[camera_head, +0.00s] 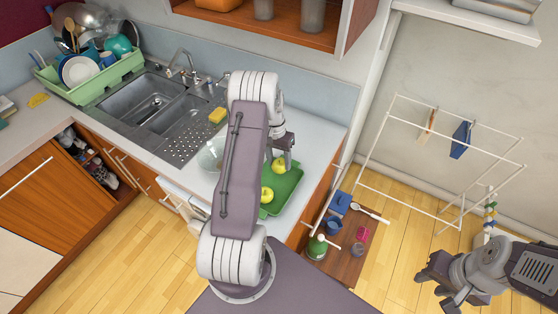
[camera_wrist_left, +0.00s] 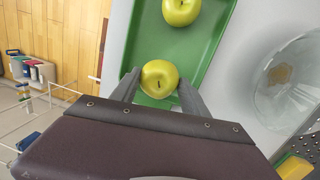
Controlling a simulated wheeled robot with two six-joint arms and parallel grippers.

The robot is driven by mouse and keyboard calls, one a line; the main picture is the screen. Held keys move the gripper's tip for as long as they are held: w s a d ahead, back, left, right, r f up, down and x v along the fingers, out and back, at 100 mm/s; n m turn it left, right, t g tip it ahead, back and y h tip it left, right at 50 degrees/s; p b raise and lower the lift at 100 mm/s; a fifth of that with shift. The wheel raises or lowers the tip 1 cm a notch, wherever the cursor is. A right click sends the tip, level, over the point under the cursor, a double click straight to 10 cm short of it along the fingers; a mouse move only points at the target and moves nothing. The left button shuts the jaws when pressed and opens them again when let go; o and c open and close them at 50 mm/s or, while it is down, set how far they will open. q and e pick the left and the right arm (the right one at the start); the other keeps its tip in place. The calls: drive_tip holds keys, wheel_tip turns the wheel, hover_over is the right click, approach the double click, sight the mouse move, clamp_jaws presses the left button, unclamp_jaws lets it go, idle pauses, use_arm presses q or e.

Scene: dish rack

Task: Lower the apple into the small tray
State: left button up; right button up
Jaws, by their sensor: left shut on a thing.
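A yellow-green apple (camera_wrist_left: 159,79) is between the two fingers of my left gripper (camera_wrist_left: 157,88), which is shut on it. In the head view this apple (camera_head: 279,165) shows just below my left gripper (camera_head: 282,160), over the back end of the small green tray (camera_head: 291,186). The tray also shows in the left wrist view (camera_wrist_left: 150,38). I cannot tell if the held apple touches the tray floor. A second apple (camera_head: 267,195) lies in the tray; it also shows in the wrist view (camera_wrist_left: 181,11). My right gripper (camera_head: 437,290) is empty and looks open, far from the tray.
A clear glass bowl (camera_head: 209,156) stands on the counter left of the tray, partly behind my arm. A yellow sponge (camera_head: 217,115) lies by the sink (camera_head: 150,98). A green dish rack (camera_head: 88,84) stands far left. A white drying rack (camera_head: 400,140) stands on the right.

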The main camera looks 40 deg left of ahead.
sight(279, 168)
use_arm(q)
drive_tip(key=shift+f+b, duration=1.4)
drive_tip(key=shift+f, duration=0.7)
idle(0.7)
drive_tip(key=o, duration=1.5)
drive_tip(key=r, duration=0.3)
drive_tip(key=a+r+b, duration=0.1)
drive_tip(key=r, duration=0.2)
drive_tip(key=r+b, duration=0.1)
drive_tip(key=r, duration=0.2)
drive_tip(key=shift+w+a, duration=0.2)
drive_tip(key=shift+w, duration=0.1)
